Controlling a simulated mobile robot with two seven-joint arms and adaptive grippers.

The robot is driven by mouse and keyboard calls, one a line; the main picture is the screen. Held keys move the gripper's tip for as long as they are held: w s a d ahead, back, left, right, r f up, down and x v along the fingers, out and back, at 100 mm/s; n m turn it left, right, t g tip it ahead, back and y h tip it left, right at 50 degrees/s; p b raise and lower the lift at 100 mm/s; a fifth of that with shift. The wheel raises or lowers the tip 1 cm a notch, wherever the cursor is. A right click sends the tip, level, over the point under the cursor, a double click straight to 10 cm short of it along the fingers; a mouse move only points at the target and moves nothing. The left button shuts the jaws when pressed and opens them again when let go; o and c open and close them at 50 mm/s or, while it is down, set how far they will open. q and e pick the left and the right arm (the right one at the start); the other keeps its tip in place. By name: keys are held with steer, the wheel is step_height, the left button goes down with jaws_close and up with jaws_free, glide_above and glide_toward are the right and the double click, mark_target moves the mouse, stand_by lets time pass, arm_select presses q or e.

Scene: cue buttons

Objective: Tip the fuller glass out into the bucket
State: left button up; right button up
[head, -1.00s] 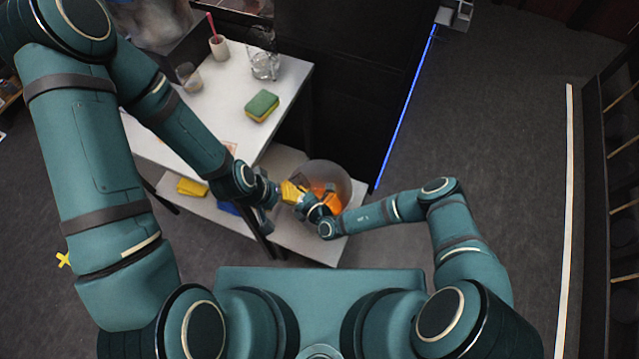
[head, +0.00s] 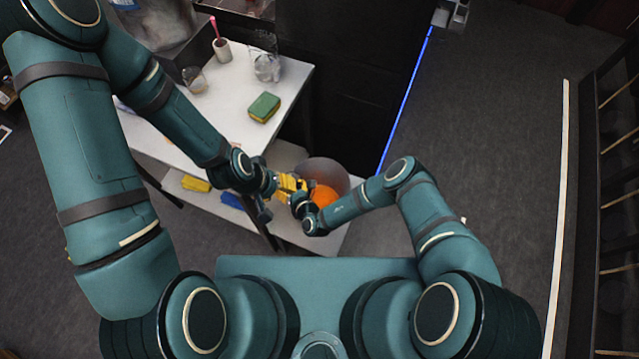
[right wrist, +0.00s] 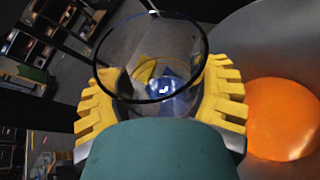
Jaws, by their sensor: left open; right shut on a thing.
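In the right wrist view, my right gripper (right wrist: 160,100) is shut on a clear glass (right wrist: 150,42), with a yellow finger on each side. Blue shows at the glass's bottom; I cannot tell whether this is contents or something seen through it. The grey bucket (right wrist: 235,45) is just right of it and also shows in the head view (head: 327,170). A round orange patch (right wrist: 282,120) shows inside the bucket. Another glass (head: 195,80) stands on the table.
The white table (head: 230,90) also holds a clear jug-like vessel (head: 266,67), a cup with a pink stick (head: 222,50) and a green-yellow sponge (head: 264,107). The lower shelf (head: 285,155) has a yellow thing (head: 196,184) and a blue thing (head: 232,200). Floor at right is clear.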

steer(key=shift+s+a+f+n, duration=0.1)
steer(key=shift+a+f+n, duration=0.05)
steer(key=shift+a+n, duration=0.2)
steer(key=shift+s+a+r+n+h, duration=0.2)
steer(key=shift+a+r+n+h, duration=0.15)
steer(key=shift+a+n+h, duration=0.25)
steer(key=shift+a+f+n+t+h+b, duration=0.2)
steer(key=shift+f+n+t+h+b, duration=0.2)
steer(key=shift+n+b, duration=0.15)
steer(key=shift+s+r, duration=0.1)
